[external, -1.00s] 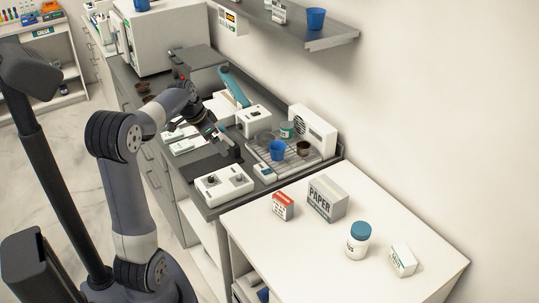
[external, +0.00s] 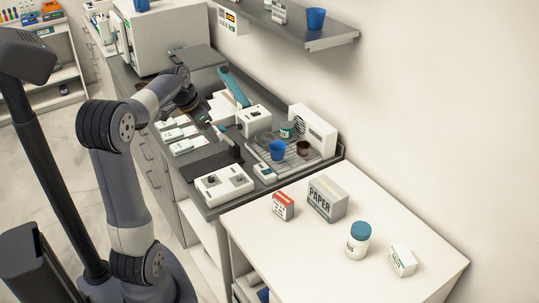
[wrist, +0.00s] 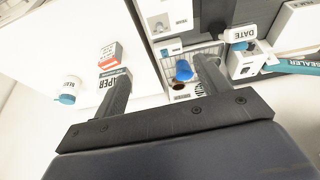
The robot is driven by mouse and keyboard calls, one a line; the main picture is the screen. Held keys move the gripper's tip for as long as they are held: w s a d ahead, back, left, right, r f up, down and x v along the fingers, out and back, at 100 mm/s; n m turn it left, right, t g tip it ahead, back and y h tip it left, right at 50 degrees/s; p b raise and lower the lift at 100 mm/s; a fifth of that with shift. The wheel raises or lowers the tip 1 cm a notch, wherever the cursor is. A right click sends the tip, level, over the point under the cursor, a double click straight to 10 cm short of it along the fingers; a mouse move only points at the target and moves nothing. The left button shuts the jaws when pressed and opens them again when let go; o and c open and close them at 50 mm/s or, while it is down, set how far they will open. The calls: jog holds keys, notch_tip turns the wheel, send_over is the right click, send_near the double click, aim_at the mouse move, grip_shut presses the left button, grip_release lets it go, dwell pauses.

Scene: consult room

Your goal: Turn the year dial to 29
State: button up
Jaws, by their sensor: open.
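A white box (external: 253,120) with a small dark round part stands mid-counter by the teal sealer handle. In the wrist view a white unit (wrist: 243,66) stands beside a label reading DATE (wrist: 242,34), upside down.
A wire tray (external: 284,165) holds a blue cup (external: 278,150) and a brown cup (external: 304,148). The teal sealer handle (external: 234,87) rises behind the white box. A paper box (external: 326,199) and a bottle (external: 358,240) stand on the white table. A shelf (external: 300,35) overhangs the counter.

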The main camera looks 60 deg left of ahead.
aim_at(239, 177)
jog(key=w+f+n+g+b, duration=0.1)
jog(key=w+f+n, duration=0.2)
jog(key=w+f+n+g, duration=0.1)
jog(key=w+f+n, duration=0.2)
jog(key=f, duration=0.1)
jog(key=w+f+n+g+b, duration=0.1)
jog(key=w+f+n, duration=0.2)
jog(key=shift+a+f+n+g+b, duration=0.1)
jog(key=shift+f+n+g+b, duration=0.25)
jog(key=shift+n+g, duration=0.05)
jog(key=c, duration=0.7)
jog(key=shift+o, duration=0.2)
jog(key=shift+n, duration=0.5)
jog(key=f, duration=0.3)
jog(key=f+p, duration=0.1)
jog(key=f, duration=0.7)
jog(key=shift+w+f, duration=0.25)
jog(key=shift+w, duration=0.1)
grip_shut()
